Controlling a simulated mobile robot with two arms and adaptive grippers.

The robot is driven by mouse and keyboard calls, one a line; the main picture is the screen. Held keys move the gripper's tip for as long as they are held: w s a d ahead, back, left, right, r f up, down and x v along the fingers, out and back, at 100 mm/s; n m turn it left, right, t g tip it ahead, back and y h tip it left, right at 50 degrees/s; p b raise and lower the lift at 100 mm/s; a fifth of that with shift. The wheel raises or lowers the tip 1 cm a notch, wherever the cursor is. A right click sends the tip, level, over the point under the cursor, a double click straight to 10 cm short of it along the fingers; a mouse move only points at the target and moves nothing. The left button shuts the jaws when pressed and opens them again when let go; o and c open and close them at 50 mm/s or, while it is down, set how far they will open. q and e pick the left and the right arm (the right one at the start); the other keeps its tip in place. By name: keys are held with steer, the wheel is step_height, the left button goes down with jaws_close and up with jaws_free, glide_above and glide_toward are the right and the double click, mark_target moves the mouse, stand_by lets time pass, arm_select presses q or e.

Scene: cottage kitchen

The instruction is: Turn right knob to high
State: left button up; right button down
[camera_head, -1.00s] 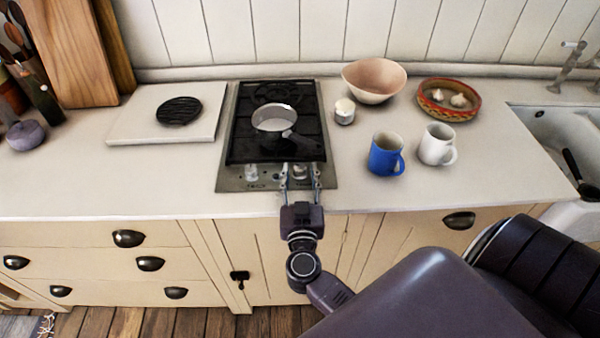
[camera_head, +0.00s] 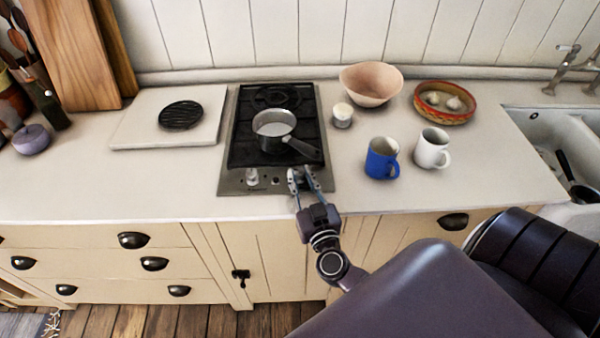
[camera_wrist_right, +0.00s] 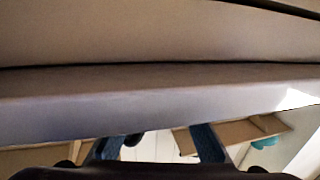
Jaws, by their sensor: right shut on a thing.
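The gas hob (camera_head: 228,180) is set into the counter, with a steel control panel along its front edge. The left knob (camera_head: 252,177) stands uncovered on this panel. My right gripper (camera_head: 299,179) is at the right end of the panel, shut around the right knob, which its fingers mostly hide. I cannot read the knob's setting. The gripper comes up from the counter's front edge, leaning left and rolled. In the right wrist view my two fingers (camera_wrist_right: 158,143) show apart at the bottom, and the knob cannot be made out there. My left gripper is out of view.
A saucepan (camera_head: 272,124) stands on the hob, its dark handle pointing to the front right, just behind my gripper. A blue mug (camera_head: 381,160) and a white mug (camera_head: 431,148) stand to the right. A white board (camera_head: 140,132) lies left of the hob.

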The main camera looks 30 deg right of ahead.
steer(key=c, duration=1.7)
jaws_free()
steer(key=shift+o, duration=0.2)
steer(key=v, duration=1.2)
steer(key=shift+r, duration=0.1)
